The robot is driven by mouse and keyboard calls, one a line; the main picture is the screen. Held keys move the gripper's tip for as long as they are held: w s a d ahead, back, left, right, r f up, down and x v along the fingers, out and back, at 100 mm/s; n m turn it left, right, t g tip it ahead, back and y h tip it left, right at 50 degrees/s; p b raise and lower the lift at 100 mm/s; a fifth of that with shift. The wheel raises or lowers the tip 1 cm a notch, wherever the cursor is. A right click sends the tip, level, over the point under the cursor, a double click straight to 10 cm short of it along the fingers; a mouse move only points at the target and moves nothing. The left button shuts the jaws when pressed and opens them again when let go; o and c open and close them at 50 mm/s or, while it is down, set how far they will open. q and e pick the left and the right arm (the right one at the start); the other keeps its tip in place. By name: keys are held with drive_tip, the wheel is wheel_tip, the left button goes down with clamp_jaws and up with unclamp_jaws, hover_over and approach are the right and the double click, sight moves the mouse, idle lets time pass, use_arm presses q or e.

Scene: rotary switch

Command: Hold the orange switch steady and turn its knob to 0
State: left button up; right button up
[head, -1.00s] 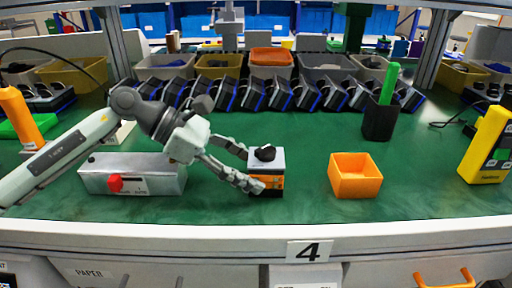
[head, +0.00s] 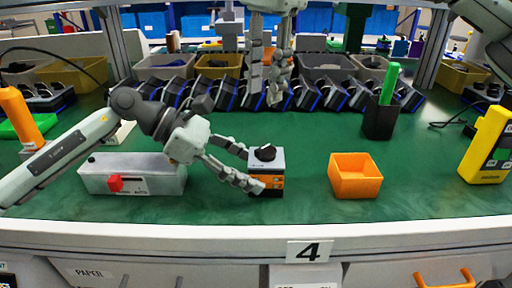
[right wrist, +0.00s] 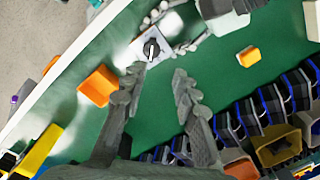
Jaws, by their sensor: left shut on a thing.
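The orange switch (head: 268,185) stands upright on the green table, with a grey top and a black knob (head: 265,153). The knob also shows from above in the right wrist view (right wrist: 151,49); its dial numbers are too small to read. My left gripper (head: 248,167) is shut on the switch body from the left, one finger low at the front and the other behind. My right gripper (head: 266,95) hangs fingers down, open and empty, above and behind the switch. Its two fingers are apart in the right wrist view (right wrist: 158,80), not touching the switch.
An orange bin (head: 355,177) stands right of the switch. A grey box with a red knob (head: 150,180) lies left, under my left arm. A black holder (head: 380,121) and a yellow device (head: 487,146) stand right. Several black-and-blue devices line the back.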

sight(267, 146)
drive_tip(key=shift+h, duration=0.4)
drive_tip(key=shift+s+d+f, duration=0.15)
drive_tip(key=shift+s+f, duration=0.05)
drive_tip(key=shift+f, duration=2.3)
drive_tip(key=shift+s+d+f, duration=0.1)
drive_tip(key=shift+s+f, duration=0.05)
drive_tip(key=shift+f, duration=2.3)
clamp_jaws()
